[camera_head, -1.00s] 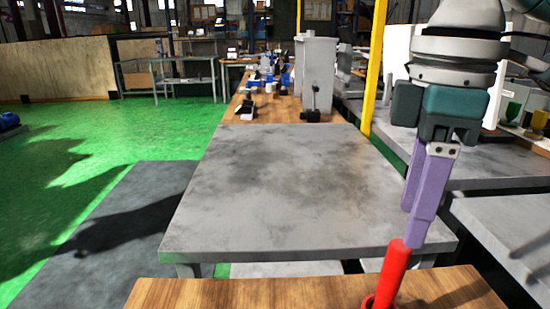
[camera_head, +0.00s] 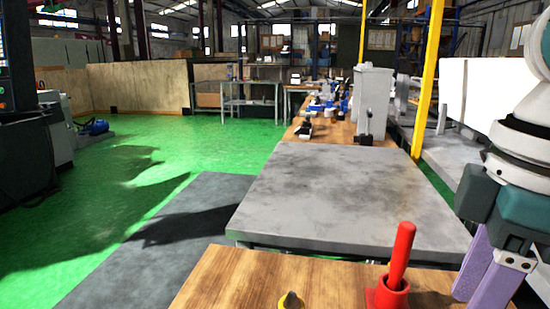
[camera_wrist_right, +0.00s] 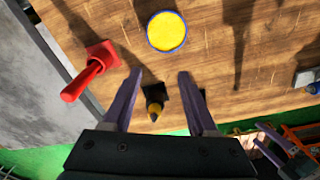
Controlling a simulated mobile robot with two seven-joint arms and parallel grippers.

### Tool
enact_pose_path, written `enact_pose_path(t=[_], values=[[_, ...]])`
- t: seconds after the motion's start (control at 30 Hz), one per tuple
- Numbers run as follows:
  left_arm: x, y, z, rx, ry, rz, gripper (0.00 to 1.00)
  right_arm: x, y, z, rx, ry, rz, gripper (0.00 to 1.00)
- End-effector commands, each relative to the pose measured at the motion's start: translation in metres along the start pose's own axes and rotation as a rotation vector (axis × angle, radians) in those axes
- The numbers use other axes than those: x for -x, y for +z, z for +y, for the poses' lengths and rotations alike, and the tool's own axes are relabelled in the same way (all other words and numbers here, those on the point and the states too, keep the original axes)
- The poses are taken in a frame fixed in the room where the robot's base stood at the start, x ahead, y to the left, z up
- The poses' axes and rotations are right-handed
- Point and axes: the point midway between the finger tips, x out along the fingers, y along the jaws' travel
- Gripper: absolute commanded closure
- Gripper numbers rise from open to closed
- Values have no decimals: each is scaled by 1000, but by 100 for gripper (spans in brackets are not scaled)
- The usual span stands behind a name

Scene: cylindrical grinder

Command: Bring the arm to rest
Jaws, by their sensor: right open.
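My right gripper (camera_head: 486,278) is at the lower right of the head view, its purple fingers pointing down and partly cut off. In the wrist view its two fingers (camera_wrist_right: 160,80) are spread with nothing held between them. A red cylinder (camera_head: 401,255) stands slightly tilted in a red holder (camera_head: 386,295) on the wooden table, left of the gripper and apart from it. The wrist view also shows the red cylinder (camera_wrist_right: 80,84).
The wooden table (camera_head: 235,283) bears a yellow-tipped piece (camera_head: 290,301), also in the wrist view (camera_wrist_right: 154,110), and a yellow round container (camera_wrist_right: 166,31). A bare grey table (camera_head: 340,205) lies beyond. A yellow post (camera_head: 427,80) stands at right. Green floor (camera_head: 150,160) is open at left.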

Motion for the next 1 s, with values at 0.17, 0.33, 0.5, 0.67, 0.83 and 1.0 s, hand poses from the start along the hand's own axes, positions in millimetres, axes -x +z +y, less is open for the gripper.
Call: enact_pose_path(t=[0.17,0.33,0.5,0.67,0.83,1.0], values=[[11,-5,-1,0,-1,3,0,-14,-13,-29,-5,-10,67,42],[22,-8,-1,0,-1,2,0,-23,-25,-63,-63,-17,164,42],[39,-13,-2,0,-1,1,0,-24,-22,-98,-250,-11,276,42],[50,-16,-2,0,-1,0,0,-21,4,-111,-460,35,306,42],[58,-18,-2,0,0,0,0,-17,43,-118,-646,98,274,42],[66,-21,-2,0,0,0,0,-9,90,-125,-806,180,203,42]])
